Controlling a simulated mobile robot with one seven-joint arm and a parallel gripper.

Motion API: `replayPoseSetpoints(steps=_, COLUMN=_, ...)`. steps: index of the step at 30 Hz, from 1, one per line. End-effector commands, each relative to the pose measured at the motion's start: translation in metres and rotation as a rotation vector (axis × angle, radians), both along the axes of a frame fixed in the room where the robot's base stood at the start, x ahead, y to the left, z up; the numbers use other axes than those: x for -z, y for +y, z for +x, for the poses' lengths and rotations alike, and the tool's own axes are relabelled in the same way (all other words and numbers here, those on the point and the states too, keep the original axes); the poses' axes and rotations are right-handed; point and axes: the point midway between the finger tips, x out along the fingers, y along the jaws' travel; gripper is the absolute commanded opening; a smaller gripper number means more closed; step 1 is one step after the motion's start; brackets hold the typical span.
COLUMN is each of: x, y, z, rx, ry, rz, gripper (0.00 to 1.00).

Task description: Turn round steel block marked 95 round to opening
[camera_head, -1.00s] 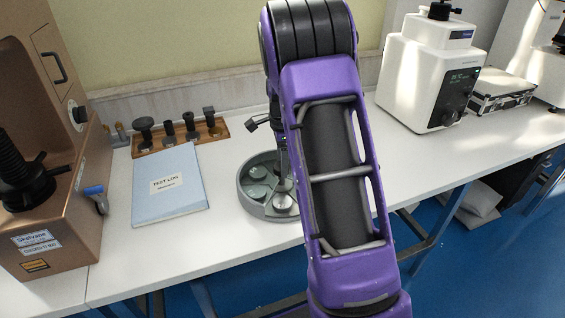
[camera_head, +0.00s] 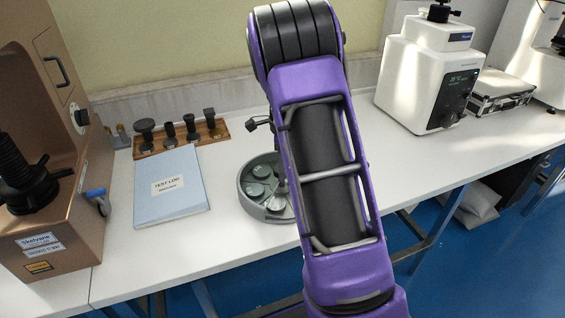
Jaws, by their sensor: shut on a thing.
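A round grey tray (camera_head: 246,203) stands on the bench, with several round blocks in it. A bright round steel block (camera_head: 275,203) lies in the near part of the tray; the marking on it is too small to read. My gripper (camera_head: 284,178) reaches down over the right side of the tray, mostly hidden behind my purple arm. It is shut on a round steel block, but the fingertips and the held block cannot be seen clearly. The right part of the tray, and any opening there, is hidden by my arm.
A blue test log (camera_head: 170,186) lies left of the tray. Behind it is a wooden rack (camera_head: 182,139) with dark tools. A bronze tester (camera_head: 50,140) stands at the left, a white tester (camera_head: 425,75) at the back right. White bench is clear between arm and white tester.

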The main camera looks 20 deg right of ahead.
Motion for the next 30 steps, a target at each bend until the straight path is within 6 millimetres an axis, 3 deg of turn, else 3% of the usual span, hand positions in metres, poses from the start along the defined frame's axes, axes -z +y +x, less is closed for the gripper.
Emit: replayPoseSetpoints(steps=30, x=-0.0018, y=0.0005, z=-0.0008, rx=0.445, ry=-0.002, rz=-0.001, gripper=0.0)
